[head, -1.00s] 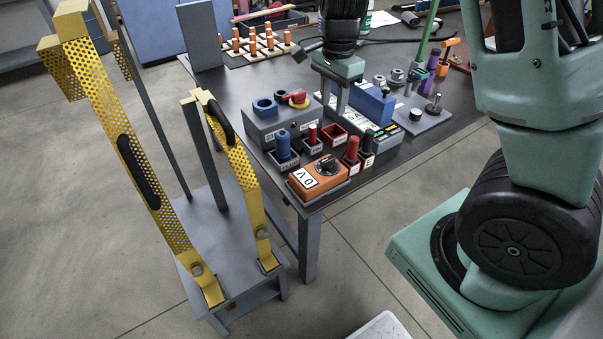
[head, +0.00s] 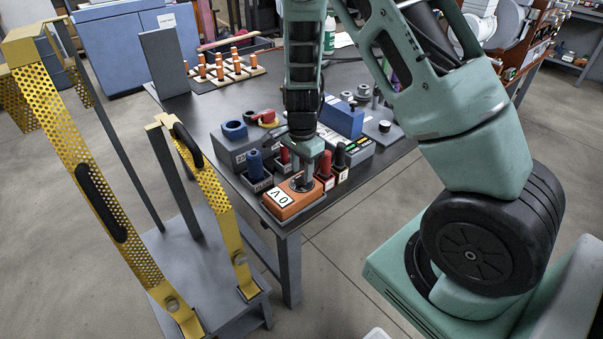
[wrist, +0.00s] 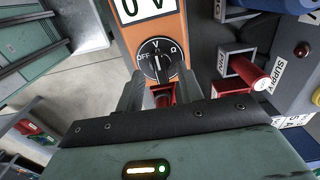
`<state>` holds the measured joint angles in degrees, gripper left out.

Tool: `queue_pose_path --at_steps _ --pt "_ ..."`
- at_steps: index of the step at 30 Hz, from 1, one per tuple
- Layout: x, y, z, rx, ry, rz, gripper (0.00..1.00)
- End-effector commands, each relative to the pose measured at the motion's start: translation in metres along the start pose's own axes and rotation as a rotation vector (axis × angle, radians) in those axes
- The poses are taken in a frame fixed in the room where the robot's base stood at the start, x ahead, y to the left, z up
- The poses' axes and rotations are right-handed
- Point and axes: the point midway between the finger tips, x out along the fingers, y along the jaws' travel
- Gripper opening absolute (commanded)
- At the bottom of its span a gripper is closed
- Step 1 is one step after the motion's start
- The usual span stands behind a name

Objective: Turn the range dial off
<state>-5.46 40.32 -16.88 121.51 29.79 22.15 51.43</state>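The orange meter (head: 283,206) lies at the near corner of the dark table, its display reading 0 V. In the wrist view the orange meter (wrist: 174,22) carries a round black range dial (wrist: 158,60) marked OFF, V and Ω. The dial's raised grip appears to point at V, with OFF to the left. My gripper (head: 303,182) is low over the dial end of the meter and partly hides it. In the wrist view my gripper (wrist: 160,76) is open, with one finger on each side of the dial's lower part. Contact cannot be told.
Red and black probe handles (head: 326,165) stand just right of the meter. A blue-handled item (head: 255,164) in a grey holder stands behind it, near a grey box (head: 229,146). A yellow-railed step stand (head: 218,200) is at the left. Floor in front is clear.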

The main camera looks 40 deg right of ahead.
Motion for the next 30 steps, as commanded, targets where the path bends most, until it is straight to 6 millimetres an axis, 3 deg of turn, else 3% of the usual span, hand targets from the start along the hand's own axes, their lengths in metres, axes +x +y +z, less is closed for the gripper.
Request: queue_pose_path --at_steps 4,13,14,18,30 --pt "0.011 0.0 -0.0003 0.001 0.0 0.0 0.37" --pt "0.0125 -0.0002 0.0 0.0 0.0 -0.001 0.37" --pt "0.0124 -0.0001 0.0001 0.0 0.0 -0.001 0.34" --pt "0.0124 -0.0001 0.0001 0.0 0.0 -0.001 0.0" --pt "0.0119 -0.0002 0.0003 -0.046 -0.001 -0.001 0.0"
